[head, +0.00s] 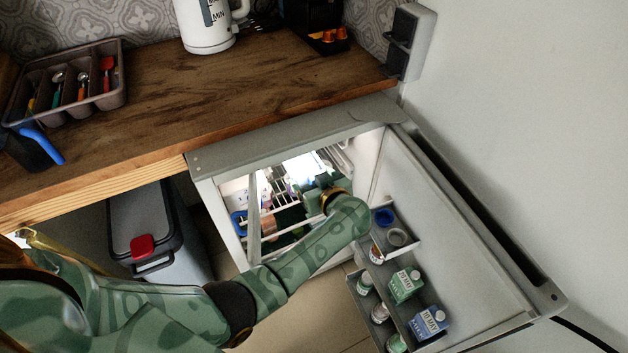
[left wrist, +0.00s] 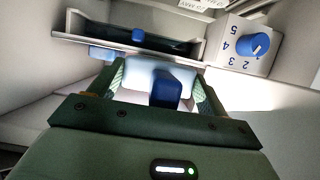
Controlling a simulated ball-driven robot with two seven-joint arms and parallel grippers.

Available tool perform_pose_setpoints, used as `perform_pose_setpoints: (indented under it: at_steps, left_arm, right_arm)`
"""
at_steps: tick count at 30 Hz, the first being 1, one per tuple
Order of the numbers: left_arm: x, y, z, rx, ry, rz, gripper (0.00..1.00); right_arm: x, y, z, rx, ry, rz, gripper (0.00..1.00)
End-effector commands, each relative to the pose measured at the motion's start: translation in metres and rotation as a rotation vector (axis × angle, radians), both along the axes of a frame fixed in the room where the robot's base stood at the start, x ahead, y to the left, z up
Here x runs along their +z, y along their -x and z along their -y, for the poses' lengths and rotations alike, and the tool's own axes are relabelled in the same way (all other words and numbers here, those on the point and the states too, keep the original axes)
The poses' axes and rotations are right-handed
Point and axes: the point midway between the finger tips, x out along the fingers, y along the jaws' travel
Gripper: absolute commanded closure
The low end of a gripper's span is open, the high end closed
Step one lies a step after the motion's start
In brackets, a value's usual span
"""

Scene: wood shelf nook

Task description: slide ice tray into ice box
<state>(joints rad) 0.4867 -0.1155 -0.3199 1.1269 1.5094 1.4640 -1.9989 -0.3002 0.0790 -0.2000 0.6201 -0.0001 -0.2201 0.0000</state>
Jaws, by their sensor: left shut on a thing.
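My left arm reaches into the open fridge, with its left gripper (head: 322,186) near the top inside. In the left wrist view, the left gripper (left wrist: 160,78) is shut on a pale, bluish-white piece with a dark blue tab, which looks like the ice tray (left wrist: 138,76). Ahead of it is the open front of the ice box (left wrist: 185,60), a pale frame with a dark inside and a small blue piece at its top. The tray appears below and in front of this opening. Whether they touch is unclear. My right gripper is out of view.
A thermostat box with a blue dial (left wrist: 252,46) is right of the ice box. The open fridge door (head: 465,235) bears cartons and jars. A wooden counter (head: 235,90) lies above, with a cutlery tray (head: 118,92) and white kettle (head: 207,32). A grey bin (head: 150,215) stands left.

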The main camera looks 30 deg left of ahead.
Motion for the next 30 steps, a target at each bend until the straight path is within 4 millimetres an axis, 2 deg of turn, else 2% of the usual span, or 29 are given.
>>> perform_pose_setpoints:
  at_steps: [30]
  left_arm:
    - [0.001, -0.016, -0.021, -0.001, -0.001, 0.002, 0.61]
  right_arm:
    - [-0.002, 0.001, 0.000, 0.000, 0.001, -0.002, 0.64]
